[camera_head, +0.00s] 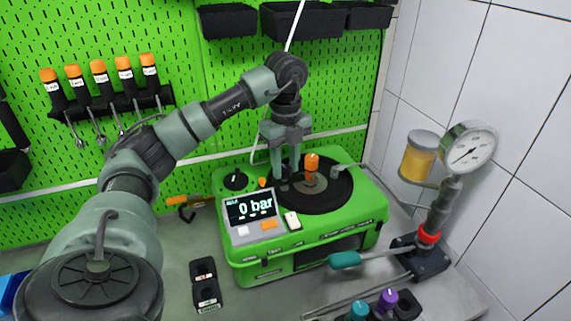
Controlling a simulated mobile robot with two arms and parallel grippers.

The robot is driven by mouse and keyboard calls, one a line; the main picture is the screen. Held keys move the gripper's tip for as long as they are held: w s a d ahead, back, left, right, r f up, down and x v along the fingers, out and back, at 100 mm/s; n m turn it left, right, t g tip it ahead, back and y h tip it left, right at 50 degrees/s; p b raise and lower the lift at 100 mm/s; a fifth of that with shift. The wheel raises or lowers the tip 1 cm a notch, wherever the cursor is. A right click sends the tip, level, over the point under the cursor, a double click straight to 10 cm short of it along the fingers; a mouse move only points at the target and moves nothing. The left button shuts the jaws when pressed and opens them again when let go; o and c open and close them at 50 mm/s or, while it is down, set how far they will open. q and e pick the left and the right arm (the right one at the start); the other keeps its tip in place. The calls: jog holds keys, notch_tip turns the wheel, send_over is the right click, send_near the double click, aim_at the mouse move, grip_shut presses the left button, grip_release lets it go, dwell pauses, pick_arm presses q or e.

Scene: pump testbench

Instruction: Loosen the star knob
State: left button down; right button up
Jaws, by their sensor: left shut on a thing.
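The green pump testbench (262,272) stands on the grey worktop with a round black plate (335,195) on top. My left gripper (285,177) points straight down at the left edge of this plate. Its two grey fingers are shut on a small dark part, which looks like the star knob; the fingers hide most of it, so its shape is unclear. An orange-topped fitting (312,163) stands upright at the plate's middle, just right of the fingers. My right gripper is not in view.
The display (251,207) reads 0 bar. A black dial (235,179) lies left of the gripper. A hand pump with a gauge (468,151) stands right, its teal handle (345,260) in front of the bench.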

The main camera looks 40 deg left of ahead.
aim_at(286, 168)
pick_arm(q)
jog(key=shift+a+r, duration=0.1)
jog(key=shift+r, duration=0.05)
jog(key=c, duration=1)
grip_release()
notch_tip(286, 168, up, 2)
jog(key=shift+w+r+b, duration=0.1)
jog(key=shift+b, duration=0.4)
notch_tip(286, 168, up, 4)
jog(key=shift+r+p, duration=0.15)
jog(key=shift+p, duration=0.5)
jog(key=shift+r, duration=0.6)
jog(key=shift+f, duration=0.1)
